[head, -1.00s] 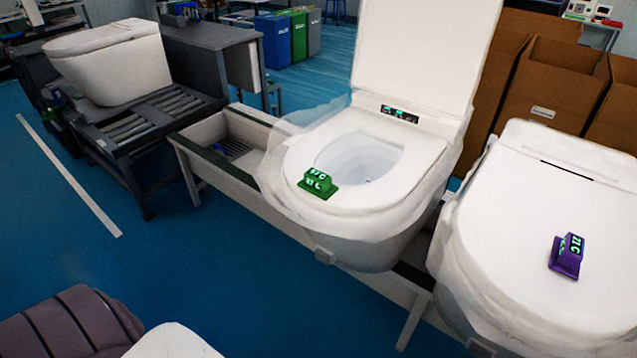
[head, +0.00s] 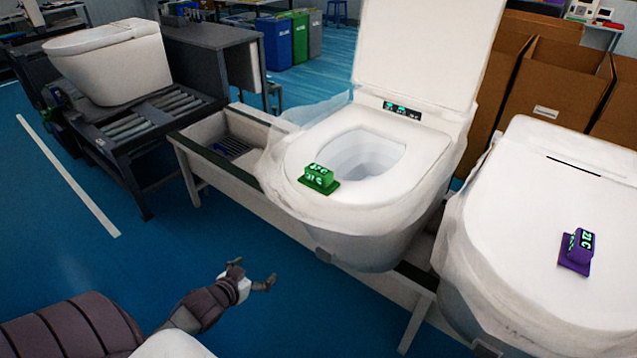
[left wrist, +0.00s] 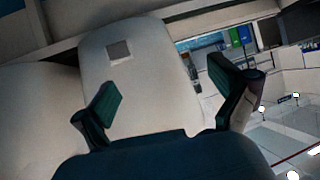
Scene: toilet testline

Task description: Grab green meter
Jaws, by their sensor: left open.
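The green meter (head: 319,179) sits on the front left of the seat of the middle toilet (head: 412,178), whose lid is up. A purple meter (head: 577,250) lies on the closed lid of the right toilet (head: 540,205). My left gripper (head: 254,274) is open and empty, low over the blue floor, below and to the left of the green meter and well apart from it. In the left wrist view its two open fingers (left wrist: 170,95) show with nothing between them. The green meter cannot be made out there. My right gripper is not in view.
The toilets are wrapped in clear plastic and stand on a pale bench (head: 215,176). Another toilet (head: 110,65) stands on a roller stand at the left. Cardboard boxes (head: 555,90) are behind the right toilet. The blue floor in front is clear.

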